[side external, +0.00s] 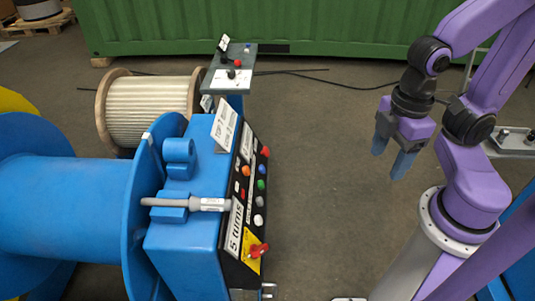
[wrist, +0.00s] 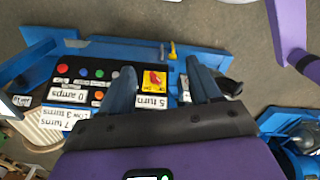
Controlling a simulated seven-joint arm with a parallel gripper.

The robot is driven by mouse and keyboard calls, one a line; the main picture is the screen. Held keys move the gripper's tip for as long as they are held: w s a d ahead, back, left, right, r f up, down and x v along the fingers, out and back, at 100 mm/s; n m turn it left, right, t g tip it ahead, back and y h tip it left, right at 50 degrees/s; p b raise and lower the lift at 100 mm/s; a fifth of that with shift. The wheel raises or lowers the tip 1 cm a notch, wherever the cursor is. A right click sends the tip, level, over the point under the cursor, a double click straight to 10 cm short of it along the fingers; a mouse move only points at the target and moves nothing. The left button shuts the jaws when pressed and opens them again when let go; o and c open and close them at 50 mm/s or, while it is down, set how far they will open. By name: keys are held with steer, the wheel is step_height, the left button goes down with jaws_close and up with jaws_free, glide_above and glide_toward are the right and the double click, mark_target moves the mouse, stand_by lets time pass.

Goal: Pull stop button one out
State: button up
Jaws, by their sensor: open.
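A blue control box (side external: 185,250) has a black front panel with several coloured buttons. A red button (side external: 265,152) sits at its far end, and it also shows in the wrist view (wrist: 62,68). Another red button (side external: 242,193) is on the upper row. A red rotary knob (side external: 259,250) is on a yellow plate at the near end, and it also shows in the wrist view (wrist: 155,78). I cannot read which one is stop button one. My gripper (side external: 389,164) is open and empty, to the right of the panel and apart from it. Its fingers (wrist: 160,67) frame the yellow plate in the wrist view.
A grey plate (side external: 231,80) with small controls, one red, stands behind the box. A blue drum (side external: 65,195) is left of the box, and a cable reel (side external: 150,108) stands behind. A grey handle (side external: 185,203) lies across the box. The floor between panel and arm is clear.

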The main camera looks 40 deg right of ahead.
steer(key=shift+o, duration=0.4)
steer(key=w+a+f+y, duration=0.15)
steer(key=w+a, duration=0.35)
steer(key=w, duration=0.5)
steer(key=m+t+y, duration=0.1)
steer(key=m+t, duration=0.2)
steer(key=m, duration=0.1)
glide_above(267, 150)
steer(key=s+d, duration=0.5)
step_height(267, 150, down, 17)
steer(key=x, duration=1.7)
steer(key=shift+w+a+r, duration=0.1)
steer(key=shift+w+a, duration=0.05)
steer(key=shift+a, duration=0.05)
